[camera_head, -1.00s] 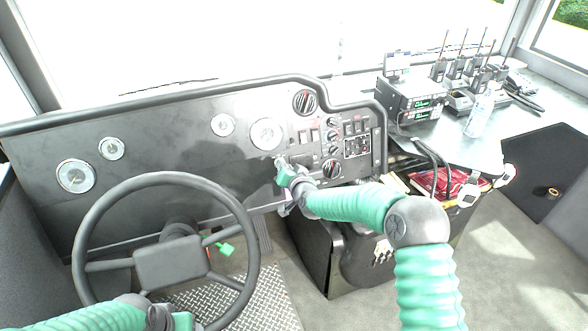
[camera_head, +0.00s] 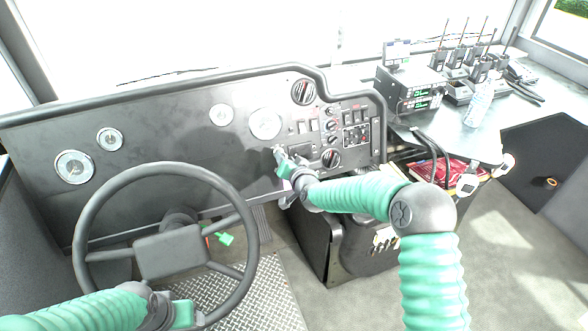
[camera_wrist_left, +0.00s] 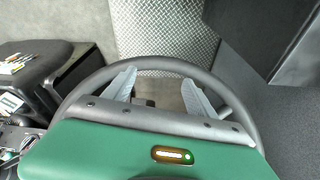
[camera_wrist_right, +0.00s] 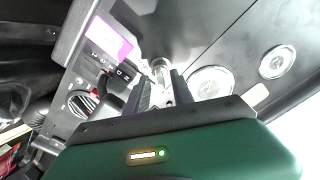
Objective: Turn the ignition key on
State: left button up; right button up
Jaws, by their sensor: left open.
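My right gripper (camera_head: 279,152) is at the black dashboard (camera_head: 170,160), just below the round gauge (camera_head: 265,124). In the right wrist view its two dark fingers (camera_wrist_right: 162,90) are close together, with a small silver piece (camera_wrist_right: 161,70) at the panel between their tips. That piece is likely the ignition key or its lock; I cannot tell whether the fingers press on it. In the head view the gripper covers this spot. My left gripper (camera_wrist_left: 158,85) is open and empty over the steering wheel (camera_head: 88,205), its pale fingers wide apart.
Switches and round vents (camera_head: 303,91) sit right of the right gripper. A green tag (camera_head: 225,238) hangs behind the wheel. A black console (camera_head: 320,245) stands below the dashboard.

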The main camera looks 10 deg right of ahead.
jog(key=p+v, duration=0.2)
jog(key=v, duration=1.3)
jog(key=shift+s, duration=0.15)
jog(key=shift+d, duration=0.1)
jog(key=s+d+f+n+g+h, duration=0.1)
jog(key=s+d+f+n+g, duration=0.15)
jog(key=s, duration=0.55)
jog(key=s+d+f+n+g+h, duration=0.15)
jog(key=s+g, duration=0.25)
jog(key=s, duration=0.5)
jog(key=s+d+f+n+g, duration=0.1)
jog(key=s+d+f+g, duration=0.2)
jog(key=s, duration=0.5)
jog(key=s+r+g+p, duration=0.2)
jog(key=s+r+p, duration=0.1)
jog(key=r+p, duration=1.2)
jog(key=shift+p, duration=0.3)
